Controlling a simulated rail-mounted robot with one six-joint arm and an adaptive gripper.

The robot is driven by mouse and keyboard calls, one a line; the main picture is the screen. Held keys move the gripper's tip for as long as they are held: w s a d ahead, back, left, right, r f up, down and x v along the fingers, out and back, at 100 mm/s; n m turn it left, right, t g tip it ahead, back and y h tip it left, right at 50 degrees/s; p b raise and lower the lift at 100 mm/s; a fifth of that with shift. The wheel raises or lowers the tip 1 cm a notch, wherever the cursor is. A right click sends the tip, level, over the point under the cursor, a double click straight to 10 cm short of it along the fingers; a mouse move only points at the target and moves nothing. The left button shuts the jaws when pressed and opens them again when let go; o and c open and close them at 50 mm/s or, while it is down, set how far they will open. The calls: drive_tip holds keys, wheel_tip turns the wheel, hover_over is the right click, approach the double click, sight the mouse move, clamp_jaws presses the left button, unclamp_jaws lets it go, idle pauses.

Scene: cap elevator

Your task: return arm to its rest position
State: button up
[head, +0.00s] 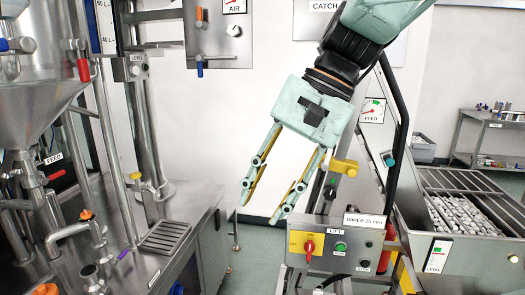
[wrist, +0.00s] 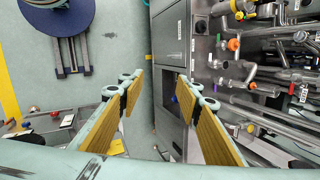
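My gripper (head: 268,203) hangs in the middle of the head view, its two fingers pointing down and slightly left. The fingers are spread apart with nothing between them. In the wrist view my gripper (wrist: 158,112) also shows open and empty, with yellow pads on the inner faces. The arm comes down from the top right. The cap elevator's control box (head: 336,246), with a red knob and a green button, stands below and right of the fingers. The fingertips look apart from it.
A steel bench (head: 150,262) with pipes and a hopper (head: 38,100) fills the left. A black bent tube (head: 402,125) rises beside the arm. A bin of grey caps (head: 462,214) is at the right. A blue round thing (wrist: 57,14) lies at the wrist view's top left. Open floor (head: 250,262) shows between bench and elevator.

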drive_tip(key=s+d+f+n+t+h, duration=0.2)
drive_tip(key=s+d, duration=0.8)
drive_tip(key=s, duration=0.1)
drive_tip(key=s+d+f+n+t+h, duration=0.2)
drive_tip(key=s+d+h, duration=0.1)
drive_tip(key=s+d, duration=0.7)
drive_tip(key=shift+s+d, duration=0.35)
drive_tip(key=shift+s, duration=0.35)
